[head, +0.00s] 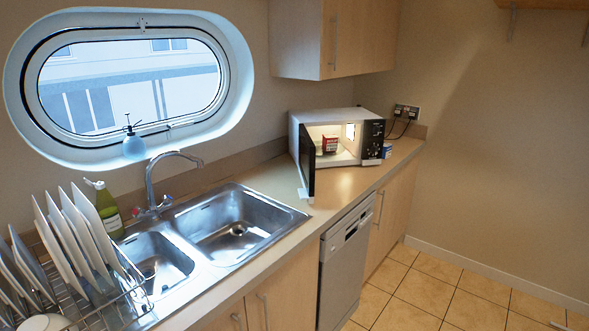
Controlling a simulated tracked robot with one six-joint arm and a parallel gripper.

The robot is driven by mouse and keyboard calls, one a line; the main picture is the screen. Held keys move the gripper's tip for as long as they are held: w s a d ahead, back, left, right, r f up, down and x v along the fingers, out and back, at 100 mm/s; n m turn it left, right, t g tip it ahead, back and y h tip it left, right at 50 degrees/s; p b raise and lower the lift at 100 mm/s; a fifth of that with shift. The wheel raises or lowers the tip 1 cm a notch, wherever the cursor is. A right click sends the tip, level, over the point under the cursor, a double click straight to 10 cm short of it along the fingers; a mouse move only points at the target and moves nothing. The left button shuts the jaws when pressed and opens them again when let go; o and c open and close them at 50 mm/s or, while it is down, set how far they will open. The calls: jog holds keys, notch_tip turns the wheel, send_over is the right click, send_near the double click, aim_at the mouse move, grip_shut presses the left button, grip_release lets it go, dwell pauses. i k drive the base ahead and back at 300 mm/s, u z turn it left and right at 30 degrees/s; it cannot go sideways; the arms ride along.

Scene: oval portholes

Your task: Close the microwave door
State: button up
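The white microwave (325,115) stands on the counter at the back right, its lit inside showing. Its door (308,160) is hinged at the left side of the opening and stands wide open, swung out over the counter towards the front. A red box (330,144) sits inside the microwave. The dark control panel (373,138) is at the right of the opening. My gripper cannot be made out in this view.
The double sink (238,226) with its tap (152,185) lies left of the microwave. A rack of plates (78,243) is at the left front. A dishwasher (347,262) is under the counter. The tiled floor (440,297) is mostly clear at right.

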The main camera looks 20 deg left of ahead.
aim_at(307, 148)
jog(key=u, duration=0.05)
jog(key=k, duration=0.1)
jog(key=u, duration=0.7)
jog(key=i, duration=1)
jog(key=u, duration=1.75)
